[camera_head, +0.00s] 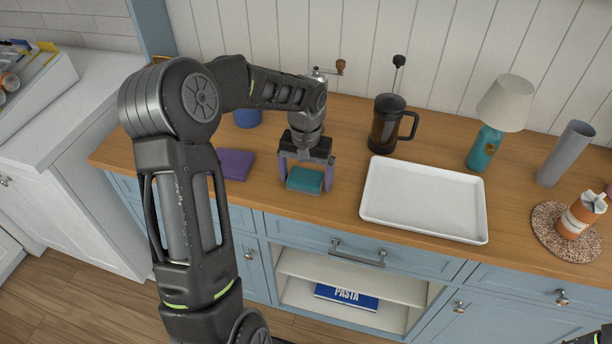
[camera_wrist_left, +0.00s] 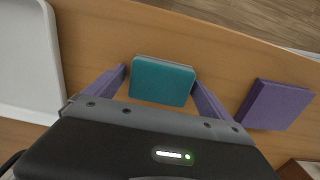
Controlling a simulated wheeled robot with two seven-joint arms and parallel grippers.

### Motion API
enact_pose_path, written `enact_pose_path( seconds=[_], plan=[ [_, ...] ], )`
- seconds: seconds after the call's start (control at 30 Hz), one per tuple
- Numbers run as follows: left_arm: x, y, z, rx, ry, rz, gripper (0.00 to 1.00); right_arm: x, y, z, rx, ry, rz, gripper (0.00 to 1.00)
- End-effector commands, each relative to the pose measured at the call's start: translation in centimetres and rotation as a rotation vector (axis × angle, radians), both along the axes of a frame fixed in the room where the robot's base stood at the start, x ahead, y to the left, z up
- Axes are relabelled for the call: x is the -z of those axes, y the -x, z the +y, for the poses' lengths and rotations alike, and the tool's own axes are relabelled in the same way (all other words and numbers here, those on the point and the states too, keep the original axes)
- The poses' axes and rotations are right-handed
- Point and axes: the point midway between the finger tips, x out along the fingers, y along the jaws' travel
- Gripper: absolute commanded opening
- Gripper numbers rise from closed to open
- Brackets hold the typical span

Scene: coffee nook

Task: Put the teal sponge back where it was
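The teal sponge (camera_head: 305,180) lies on the wooden counter near its front edge, left of the white tray. It also shows in the left wrist view (camera_wrist_left: 162,81), flat, with a paler edge along one side. My left gripper (camera_head: 305,184) is above it, pointing down, with one purple finger on each side of the sponge. The fingers look open, with a narrow gap on at least one side; contact on the other side is unclear. My right gripper is not in view; only a dark bit of my arm shows at the bottom right corner.
A purple flat block (camera_head: 235,164) lies left of the sponge. The white tray (camera_head: 424,231) is to the right. Behind stand a grinder (camera_head: 319,76), a blue container (camera_head: 247,118) and a French press (camera_head: 386,126). A lamp (camera_head: 489,140) and grey cylinder (camera_head: 566,153) stand farther right.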

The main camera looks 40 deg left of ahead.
Motion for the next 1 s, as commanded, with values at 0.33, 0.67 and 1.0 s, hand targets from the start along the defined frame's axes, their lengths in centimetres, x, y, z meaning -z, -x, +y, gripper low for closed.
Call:
enact_pose_path(
  seconds=[0.33,0.67,1.0],
  plan=[
    [-0.2,0.0,0.0,0.0,0.0,0.0,0.98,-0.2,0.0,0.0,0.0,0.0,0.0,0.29],
    [-4.1,-0.1,0.0,-0.001,-0.002,-0.005,0.98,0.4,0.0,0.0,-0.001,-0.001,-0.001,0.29],
    [-10.9,-0.1,0.0,0.0,-0.001,-0.004,0.98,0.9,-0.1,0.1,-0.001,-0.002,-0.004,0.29]
  ],
)
